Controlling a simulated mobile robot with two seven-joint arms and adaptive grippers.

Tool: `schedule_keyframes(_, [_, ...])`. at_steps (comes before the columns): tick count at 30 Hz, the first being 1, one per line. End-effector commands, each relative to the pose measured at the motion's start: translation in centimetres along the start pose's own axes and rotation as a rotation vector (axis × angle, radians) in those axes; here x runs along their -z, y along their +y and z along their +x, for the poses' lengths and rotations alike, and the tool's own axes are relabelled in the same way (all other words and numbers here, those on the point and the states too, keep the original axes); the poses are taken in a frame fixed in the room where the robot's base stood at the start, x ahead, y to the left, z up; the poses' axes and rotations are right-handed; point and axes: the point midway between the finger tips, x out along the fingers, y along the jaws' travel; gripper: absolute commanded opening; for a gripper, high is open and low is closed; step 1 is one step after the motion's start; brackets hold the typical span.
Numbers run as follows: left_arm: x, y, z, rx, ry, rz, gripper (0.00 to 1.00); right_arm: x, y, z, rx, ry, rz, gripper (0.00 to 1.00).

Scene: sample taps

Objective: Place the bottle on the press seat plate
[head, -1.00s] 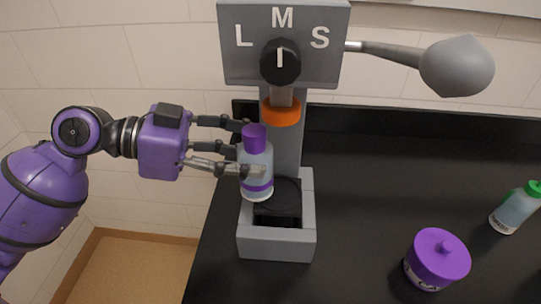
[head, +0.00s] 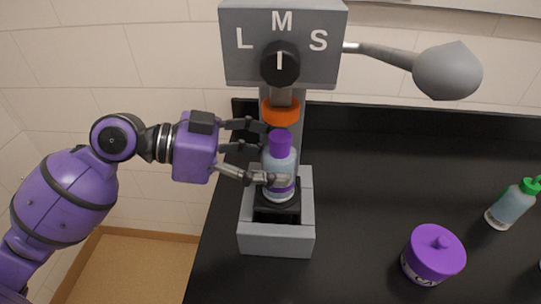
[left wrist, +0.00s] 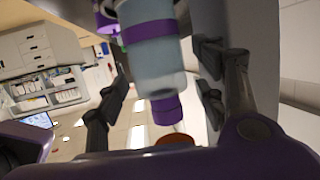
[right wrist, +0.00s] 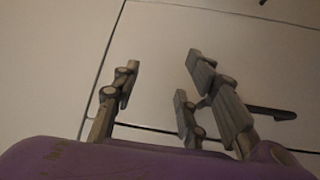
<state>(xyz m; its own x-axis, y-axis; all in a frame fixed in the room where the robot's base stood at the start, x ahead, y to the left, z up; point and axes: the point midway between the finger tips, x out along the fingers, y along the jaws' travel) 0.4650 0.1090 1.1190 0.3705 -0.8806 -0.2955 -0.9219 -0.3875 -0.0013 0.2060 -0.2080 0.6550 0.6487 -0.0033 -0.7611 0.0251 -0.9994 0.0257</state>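The bottle (head: 279,163) is pale blue with a purple cap and a purple band. My right gripper (right wrist: 160,90) is open and empty in the right wrist view, in front of a pale wall.
The grey press has a dial (head: 280,62) marked L, M, S and an orange ring (head: 280,112) above the bottle. A grey lever (head: 445,70) reaches right. A purple lidded jar (head: 433,255) and a green-capped bottle (head: 512,204) stand on the black counter (head: 370,190).

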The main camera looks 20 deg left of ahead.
Motion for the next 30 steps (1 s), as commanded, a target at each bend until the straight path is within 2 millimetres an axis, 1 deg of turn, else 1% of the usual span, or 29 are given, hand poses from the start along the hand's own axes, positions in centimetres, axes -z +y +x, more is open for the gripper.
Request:
schedule_keyframes(8, [0.1, 0.0, -0.1, 0.000, 0.000, 0.000, 0.64, 0.6, -0.1, 0.1, 0.001, 0.009, 0.001, 0.40])
schedule_keyframes(11, [-0.1, -0.1, -0.9, 0.001, -0.002, -0.003, 0.64, 0.3, -0.1, 0.2, 0.001, 0.007, 0.001, 0.40])
schedule_keyframes(14, [-0.2, -0.1, -2.6, 0.002, -0.004, -0.003, 0.64, -0.1, -0.1, 0.2, 0.001, 0.001, 0.001, 0.40])
schedule_keyframes(21, [-0.1, -0.1, -7.8, 0.002, -0.002, -0.004, 0.64, -1.1, -0.1, 0.2, 0.000, -0.016, 0.000, 0.40])
schedule_keyframes(24, [0.0, 0.0, -9.6, 0.001, -0.001, -0.002, 0.64, -1.4, 0.0, 0.2, -0.001, -0.020, 0.000, 0.40])
schedule_keyframes(27, [0.0, -0.1, -10.9, 0.000, -0.001, -0.003, 0.64, -1.4, 0.0, 0.1, -0.001, -0.021, 0.000, 0.40])
schedule_keyframes(30, [0.1, 0.0, -11.7, 0.000, 0.000, -0.001, 0.64, -1.4, 0.0, 0.2, -0.002, -0.021, 0.000, 0.40])
